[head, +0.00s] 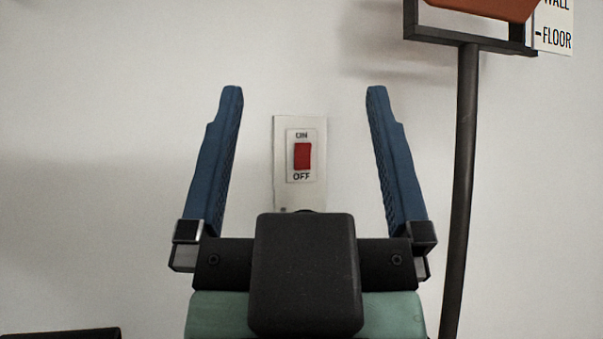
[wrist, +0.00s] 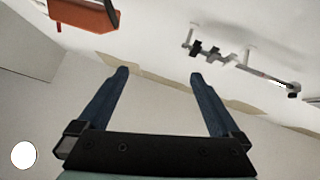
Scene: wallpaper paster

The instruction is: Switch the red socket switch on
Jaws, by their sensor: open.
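The red socket switch (head: 303,156) sits on a white wall plate marked ON at the top and OFF at the bottom. In the head view it appears between the two blue fingers of my gripper (head: 304,90), which are spread wide with nothing between them. How far the fingertips are from the wall is hard to tell. The lower edge of the plate is partly hidden by my gripper's dark body. The wrist view also shows my gripper (wrist: 158,74) open and empty; the switch does not show there.
A dark metal post (head: 466,150) stands to the right of the switch, with an orange part (head: 485,8) and a WALL/FLOOR sign (head: 554,38) at its top. The wall left of the switch is bare. The wrist view shows an orange object (wrist: 84,14) and a grey bracket-like fixture (wrist: 240,62).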

